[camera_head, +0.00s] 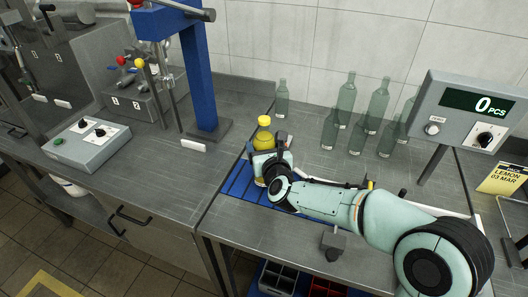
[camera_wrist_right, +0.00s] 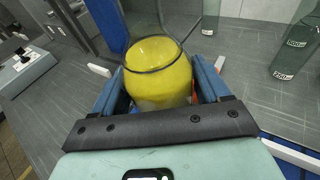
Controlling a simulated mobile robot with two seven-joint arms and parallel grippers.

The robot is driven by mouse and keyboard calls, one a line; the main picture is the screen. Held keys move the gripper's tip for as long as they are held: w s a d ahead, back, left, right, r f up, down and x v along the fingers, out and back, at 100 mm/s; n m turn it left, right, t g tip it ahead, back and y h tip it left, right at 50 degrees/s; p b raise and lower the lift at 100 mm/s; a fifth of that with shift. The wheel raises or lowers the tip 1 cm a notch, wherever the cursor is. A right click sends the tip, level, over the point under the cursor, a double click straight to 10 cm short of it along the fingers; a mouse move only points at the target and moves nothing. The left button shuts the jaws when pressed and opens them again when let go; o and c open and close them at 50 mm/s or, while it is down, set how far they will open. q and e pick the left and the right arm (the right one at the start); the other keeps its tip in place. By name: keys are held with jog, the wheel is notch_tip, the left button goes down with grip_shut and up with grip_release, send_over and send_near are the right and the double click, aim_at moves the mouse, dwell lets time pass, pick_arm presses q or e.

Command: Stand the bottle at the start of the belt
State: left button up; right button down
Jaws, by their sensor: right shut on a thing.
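A bottle with a yellow cap and yellow contents (camera_head: 264,138) stands upright over the left end of the blue belt (camera_head: 238,184). My right gripper (camera_head: 268,166) is shut around the bottle's body from the right. In the right wrist view the yellow bottle (camera_wrist_right: 158,72) sits between the two blue fingers (camera_wrist_right: 160,92). The gripper hides the bottle's lower part, so I cannot tell whether its base touches the belt. My left gripper is not in view.
Several empty green glass bottles (camera_head: 376,104) stand behind the belt. A counter display reading 0 PCS (camera_head: 470,108) is at the right. A blue press column (camera_head: 198,75) and a grey control box (camera_head: 86,142) are on the left bench. Crates (camera_head: 278,280) are below.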

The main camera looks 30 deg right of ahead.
jog(key=shift+f, duration=0.5)
jog(key=shift+f+b, duration=0.15)
jog(key=shift+b, duration=0.2)
grip_release()
jog(key=shift+f, duration=0.1)
jog(key=v, duration=1.2)
